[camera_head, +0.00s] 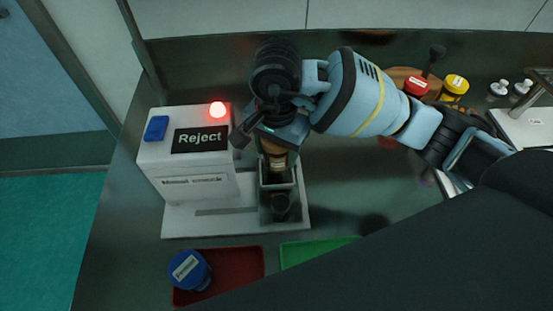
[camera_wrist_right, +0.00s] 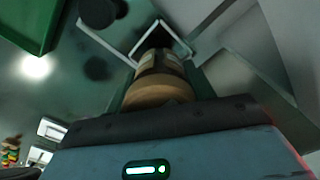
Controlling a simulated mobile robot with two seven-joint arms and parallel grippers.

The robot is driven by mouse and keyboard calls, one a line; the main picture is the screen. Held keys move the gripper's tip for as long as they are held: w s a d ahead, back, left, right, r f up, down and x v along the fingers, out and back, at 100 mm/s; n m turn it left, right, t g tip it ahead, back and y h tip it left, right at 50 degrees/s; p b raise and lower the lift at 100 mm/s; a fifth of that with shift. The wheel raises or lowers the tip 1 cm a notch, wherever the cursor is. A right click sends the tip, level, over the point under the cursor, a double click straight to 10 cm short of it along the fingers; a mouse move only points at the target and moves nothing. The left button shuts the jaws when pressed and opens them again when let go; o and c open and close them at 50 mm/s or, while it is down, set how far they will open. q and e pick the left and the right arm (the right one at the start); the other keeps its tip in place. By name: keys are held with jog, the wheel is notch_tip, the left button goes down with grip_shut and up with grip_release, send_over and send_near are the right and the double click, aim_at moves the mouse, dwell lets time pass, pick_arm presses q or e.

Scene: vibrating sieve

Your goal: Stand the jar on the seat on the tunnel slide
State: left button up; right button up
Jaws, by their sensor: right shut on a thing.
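My right gripper (camera_head: 268,133) is shut on a brown jar (camera_head: 273,158), which hangs below the fingers with a pale label on its side. In the right wrist view the jar (camera_wrist_right: 160,80) points away from the gripper toward a pale square frame (camera_wrist_right: 182,43). In the head view the slide's seat (camera_head: 279,184) is a dark square holder with a light rim, right below the jar. I cannot tell whether the jar touches it. A dark round piece (camera_head: 281,207) is just in front. My left gripper is not in view.
A white machine (camera_head: 188,160) shows "Reject", with a red lamp (camera_head: 217,109) lit and a blue button (camera_head: 156,128). A blue-lidded jar (camera_head: 190,270) is in the red tray (camera_head: 240,263). A green tray (camera_head: 310,250) lies beside it. Red-lidded (camera_head: 416,86) and yellow-lidded (camera_head: 455,86) jars stand behind.

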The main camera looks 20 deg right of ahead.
aim_at(276, 162)
jog(key=shift+f, duration=1.95)
jog(key=shift+f, duration=0.1)
jog(key=o, duration=1)
notch_tip(276, 162, up, 12)
jog(key=shift+r+p, duration=0.1)
jog(key=shift+p, duration=0.2)
